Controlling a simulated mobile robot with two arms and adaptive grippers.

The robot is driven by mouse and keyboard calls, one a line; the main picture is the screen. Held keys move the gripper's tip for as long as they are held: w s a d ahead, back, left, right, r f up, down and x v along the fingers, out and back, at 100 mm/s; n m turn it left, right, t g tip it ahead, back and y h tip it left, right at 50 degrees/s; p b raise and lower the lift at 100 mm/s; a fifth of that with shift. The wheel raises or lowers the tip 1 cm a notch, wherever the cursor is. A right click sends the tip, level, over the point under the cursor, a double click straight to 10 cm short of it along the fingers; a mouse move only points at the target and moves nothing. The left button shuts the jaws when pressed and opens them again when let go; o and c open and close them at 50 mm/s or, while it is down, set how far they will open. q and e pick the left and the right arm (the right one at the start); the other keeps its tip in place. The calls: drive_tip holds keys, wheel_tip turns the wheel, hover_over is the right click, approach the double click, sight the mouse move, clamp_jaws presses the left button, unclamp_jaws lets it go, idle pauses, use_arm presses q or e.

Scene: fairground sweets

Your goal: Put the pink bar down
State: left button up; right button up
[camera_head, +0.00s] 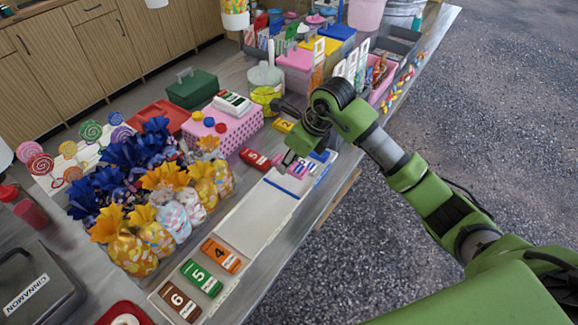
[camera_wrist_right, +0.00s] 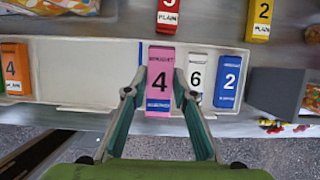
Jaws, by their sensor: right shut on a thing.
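The pink bar (camera_wrist_right: 161,72), marked 4, is upright in the right wrist view between the two fingers of my right gripper (camera_wrist_right: 158,84), which is shut on it. It looks larger than its neighbours and seems a little above the long white tray (camera_wrist_right: 85,70). It is just right of the tray's blue line and left of a white bar (camera_wrist_right: 196,78) marked 6. A blue bar (camera_wrist_right: 228,82) marked 2 is right of that. In the head view my right gripper (camera_head: 298,160) is over the tray's far end and partly hides these bars. My left gripper is not in view.
The tray's middle section (camera_head: 248,215) is empty. Brown (camera_head: 180,302), green (camera_head: 201,278) and orange (camera_head: 221,256) bars lie in its near end. A red bar (camera_head: 256,160) and a yellow bar (camera_head: 283,126) lie behind the tray. Wrapped sweets (camera_head: 130,252) crowd the left.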

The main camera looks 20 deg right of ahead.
drive_tip(key=shift+a+f+p, duration=0.1)
drive_tip(key=shift+f+p, duration=0.2)
drive_tip(key=shift+f, duration=0.15)
wheel_tip(320, 180, down, 2)
drive_tip(key=shift+w+f+p, duration=0.1)
drive_tip(key=shift+p, duration=0.4)
drive_tip(key=shift+f+b, duration=0.7)
drive_tip(key=shift+f, duration=0.05)
drive_tip(key=o, duration=1.1)
drive_tip(key=shift+r, duration=0.1)
